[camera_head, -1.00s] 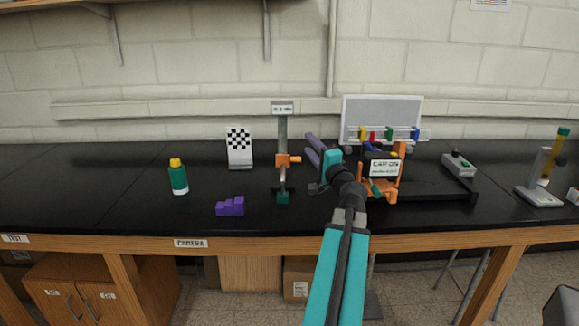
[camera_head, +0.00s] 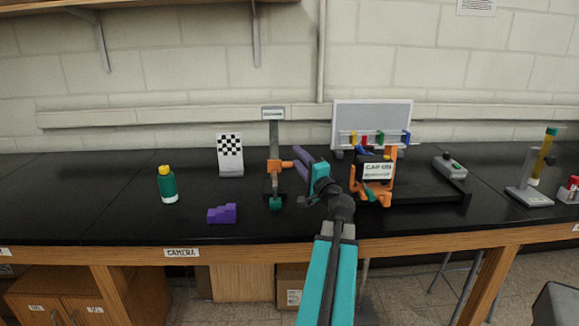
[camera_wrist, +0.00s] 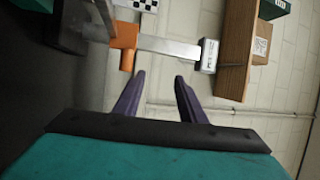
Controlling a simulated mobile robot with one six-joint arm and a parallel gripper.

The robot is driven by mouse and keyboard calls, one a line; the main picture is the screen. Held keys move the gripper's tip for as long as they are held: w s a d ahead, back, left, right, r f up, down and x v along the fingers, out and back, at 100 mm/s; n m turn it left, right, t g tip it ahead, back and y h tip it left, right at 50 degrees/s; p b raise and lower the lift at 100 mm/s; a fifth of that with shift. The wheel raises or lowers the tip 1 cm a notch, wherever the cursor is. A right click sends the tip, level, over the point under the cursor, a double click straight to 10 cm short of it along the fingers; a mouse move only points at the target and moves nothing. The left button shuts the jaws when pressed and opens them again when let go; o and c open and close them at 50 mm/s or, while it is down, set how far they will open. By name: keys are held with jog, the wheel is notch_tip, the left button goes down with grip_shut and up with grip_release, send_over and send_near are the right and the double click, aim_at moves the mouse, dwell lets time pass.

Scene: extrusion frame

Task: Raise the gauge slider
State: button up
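The gauge is an upright grey post (camera_head: 273,137) with a label plate (camera_head: 273,113) on top and a teal piece (camera_head: 275,203) at its foot. Its orange slider (camera_head: 274,166) sits partway up the post, with a knob pointing right. In the wrist view the gauge lies sideways, with the orange slider (camera_wrist: 125,37) left of the label plate (camera_wrist: 209,56). My gripper (camera_head: 295,158) is just right of the slider, its purple fingers apart and pointing toward the post. In the wrist view my gripper (camera_wrist: 159,75) is open and empty, and the slider is beyond the fingertips, not between them.
A green bottle (camera_head: 167,185), a purple stepped block (camera_head: 222,214) and a checkered board (camera_head: 230,154) stand left of the gauge. An orange fixture with a CAP ON sign (camera_head: 377,171) stands close right of my gripper.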

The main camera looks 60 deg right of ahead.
aim_at(290, 165)
notch_tip(290, 165, down, 7)
jog(key=shift+w+r, duration=0.1)
jog(key=shift+r, duration=0.05)
jog(key=shift+p+x, duration=0.95)
jog(key=shift+x, duration=2.75)
jog(key=shift+r, duration=0.1)
grip_shut()
